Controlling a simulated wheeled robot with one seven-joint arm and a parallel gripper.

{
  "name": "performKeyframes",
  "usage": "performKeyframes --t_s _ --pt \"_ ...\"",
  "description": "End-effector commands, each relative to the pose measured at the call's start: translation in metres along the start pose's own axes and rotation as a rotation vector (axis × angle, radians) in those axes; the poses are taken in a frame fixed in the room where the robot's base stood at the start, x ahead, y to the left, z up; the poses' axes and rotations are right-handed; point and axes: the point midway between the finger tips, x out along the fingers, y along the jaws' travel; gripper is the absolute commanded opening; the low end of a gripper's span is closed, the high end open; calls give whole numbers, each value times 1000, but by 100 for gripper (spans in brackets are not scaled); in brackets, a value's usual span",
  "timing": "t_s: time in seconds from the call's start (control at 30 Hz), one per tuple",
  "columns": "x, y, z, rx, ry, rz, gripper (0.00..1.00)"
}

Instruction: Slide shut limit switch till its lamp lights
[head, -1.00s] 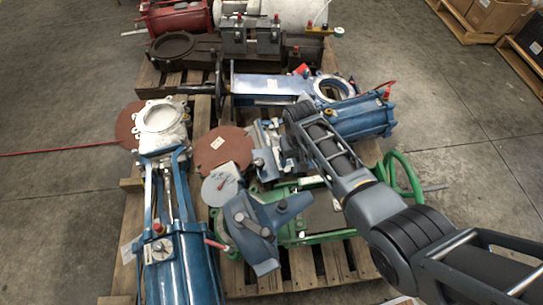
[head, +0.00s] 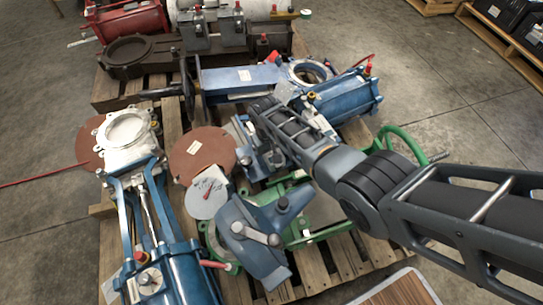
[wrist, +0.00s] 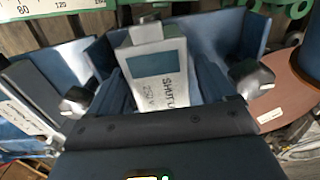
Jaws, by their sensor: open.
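The limit switch (wrist: 160,75) is a pale grey block with a blue-green panel and the lettering "SHUT" and "250 V". It stands between blue bracket walls (wrist: 225,35) in the wrist view. My gripper (wrist: 163,90) is open, its silver tips on either side of the switch with visible gaps. In the head view my forearm (head: 290,130) reaches over the blue bracket and hides the switch and most of my gripper. I cannot make out a lit lamp on the switch; a small glow shows at the wrist view's bottom edge, on a dark part.
A white scale (wrist: 55,8) lies by the bracket. A long blue valve cylinder (head: 175,275) lies left. Concrete floor (head: 45,230) is free at far left.

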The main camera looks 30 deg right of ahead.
Motion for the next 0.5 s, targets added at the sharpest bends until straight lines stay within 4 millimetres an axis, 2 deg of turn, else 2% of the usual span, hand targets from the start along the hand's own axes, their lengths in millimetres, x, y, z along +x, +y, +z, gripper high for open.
performKeyframes --t_s 0.33,0.5 --pt "5 0 0 0 1 0 83" --pt "5 0 0 0 1 0 69"
